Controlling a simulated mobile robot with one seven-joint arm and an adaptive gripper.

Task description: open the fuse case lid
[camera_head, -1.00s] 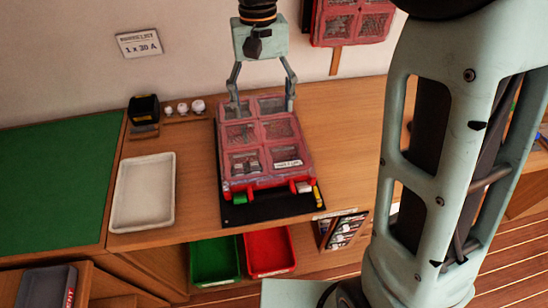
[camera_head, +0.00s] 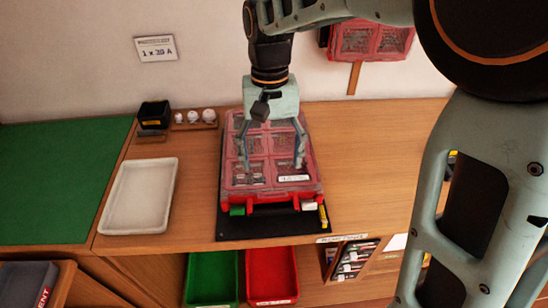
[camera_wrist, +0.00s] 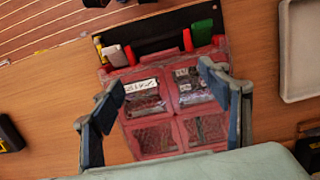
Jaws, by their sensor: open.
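The fuse case (camera_head: 262,145) lies flat on a black mat (camera_head: 270,227) on the wooden bench, with its red, clear-windowed lid shut. Its front edge, with red latches and a green block (camera_head: 237,210), faces the bench front. In the wrist view the case (camera_wrist: 165,115) shows with that edge at the top. My gripper (camera_head: 272,166) is open and empty above the case, its fingers spread over the lid towards the front compartments. In the wrist view my gripper (camera_wrist: 162,95) has one finger on each side of the lid. I cannot tell whether the fingertips touch it.
A white tray (camera_head: 106,196) stands left of the case, with a green mat (camera_head: 40,180) beyond. A black box (camera_head: 154,114) and white knobs sit behind. Green (camera_head: 212,280) and red (camera_head: 270,277) bins are below the bench edge.

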